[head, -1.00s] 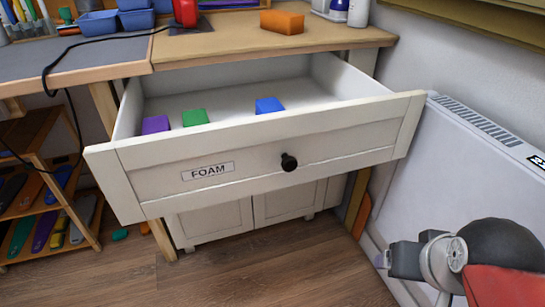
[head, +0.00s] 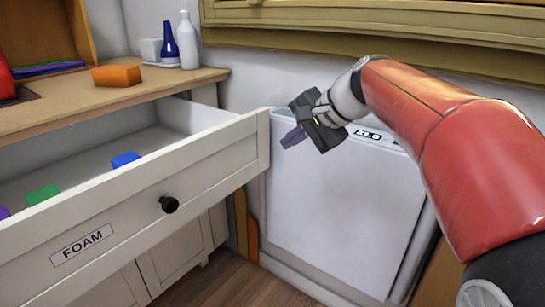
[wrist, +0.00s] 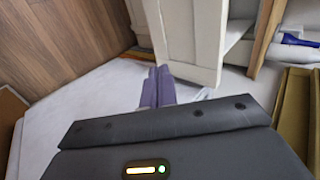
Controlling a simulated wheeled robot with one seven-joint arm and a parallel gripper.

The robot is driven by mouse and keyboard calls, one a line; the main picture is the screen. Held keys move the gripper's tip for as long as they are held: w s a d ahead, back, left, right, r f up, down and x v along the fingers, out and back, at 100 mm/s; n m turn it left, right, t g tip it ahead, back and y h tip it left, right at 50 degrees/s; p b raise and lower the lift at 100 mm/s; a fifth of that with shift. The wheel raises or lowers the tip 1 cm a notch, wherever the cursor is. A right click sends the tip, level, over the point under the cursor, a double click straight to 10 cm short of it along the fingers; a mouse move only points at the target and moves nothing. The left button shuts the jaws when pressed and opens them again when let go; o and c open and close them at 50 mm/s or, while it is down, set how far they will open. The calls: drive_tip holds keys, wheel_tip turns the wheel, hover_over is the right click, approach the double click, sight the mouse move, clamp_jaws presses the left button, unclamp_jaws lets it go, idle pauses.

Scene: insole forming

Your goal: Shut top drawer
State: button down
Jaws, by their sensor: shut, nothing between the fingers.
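The top drawer (head: 135,200) is a white drawer with a FOAM label and a dark round knob (head: 169,204). It stands well open under the wooden bench top. Purple, green (head: 42,194) and blue (head: 125,160) blocks lie inside it. My gripper (head: 291,138) is shut and empty, to the right of the drawer front's right end and apart from it in the head view. In the wrist view, its purple fingers (wrist: 157,88) are together beside the end of the white drawer front (wrist: 193,40). Whether they touch it is hard to tell.
A white heater-like panel (head: 335,205) stands by the wall below and behind my gripper. The bench top (head: 130,97) holds an orange block (head: 117,76) and bottles (head: 187,45). A closed white cabinet (head: 180,255) is below the drawer. Wooden floor shows in front.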

approach(242, 155)
drive_tip(key=x, duration=0.6)
drive_tip(key=shift+s+d+f, duration=0.15)
drive_tip(key=shift+d+f, duration=0.05)
drive_tip(key=shift+a, duration=0.15)
drive_tip(key=shift+a, duration=0.1)
